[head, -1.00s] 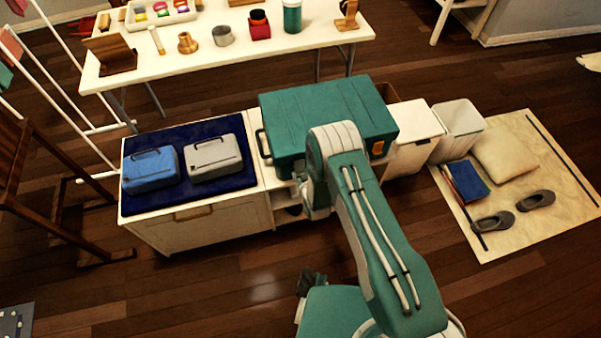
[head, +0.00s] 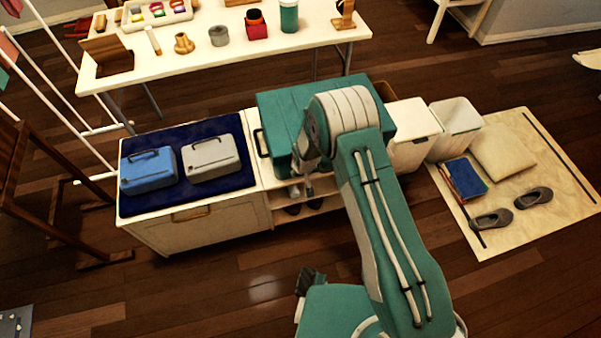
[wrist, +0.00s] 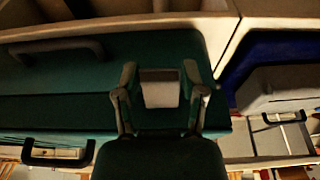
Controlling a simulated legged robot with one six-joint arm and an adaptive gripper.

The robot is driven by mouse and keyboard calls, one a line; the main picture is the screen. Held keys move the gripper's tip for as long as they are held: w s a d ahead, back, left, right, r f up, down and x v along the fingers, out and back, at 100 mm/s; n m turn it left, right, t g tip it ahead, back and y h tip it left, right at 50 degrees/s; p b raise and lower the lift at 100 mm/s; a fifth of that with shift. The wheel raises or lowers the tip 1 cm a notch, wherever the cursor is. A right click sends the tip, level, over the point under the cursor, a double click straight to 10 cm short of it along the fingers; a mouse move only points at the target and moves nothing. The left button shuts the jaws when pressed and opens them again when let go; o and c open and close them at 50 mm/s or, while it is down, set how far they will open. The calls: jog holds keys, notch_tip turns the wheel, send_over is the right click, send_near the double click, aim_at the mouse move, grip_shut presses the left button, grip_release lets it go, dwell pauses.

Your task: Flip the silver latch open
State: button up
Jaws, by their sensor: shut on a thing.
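A teal chest (head: 275,105) stands on the white unit behind my arm, and its body also fills much of the wrist view (wrist: 60,85). A silver latch (wrist: 160,90), a pale square plate, shows on the chest's face in the wrist view. My gripper (wrist: 160,69) is at the latch, with one finger along each side of it, shut on it. The plate's hinge and its exact angle cannot be made out. In the head view my arm covers the chest's front, so the latch does not show there.
A blue case (head: 147,171) and a grey case (head: 213,158) lie on a navy mat (head: 190,130) left of the chest. White bins (head: 413,135) stand to its right. An open shelf with dark shoes (head: 305,206) lies below the chest. The floor in front is mostly clear.

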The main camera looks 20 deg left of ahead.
jog(key=shift+w+r+g, duration=0.15)
jog(key=shift+r+g, duration=0.15)
jog(key=shift+g, duration=0.2)
jog(key=shift+h, duration=0.3)
jog(key=o, duration=1)
jog(key=shift+o, duration=0.2)
jog(key=shift+r, duration=0.15)
notch_tip(320, 180, up, 12)
jog(key=s+d, duration=0.1)
jog(key=shift+s+f, duration=0.25)
jog(key=shift+s, duration=0.1)
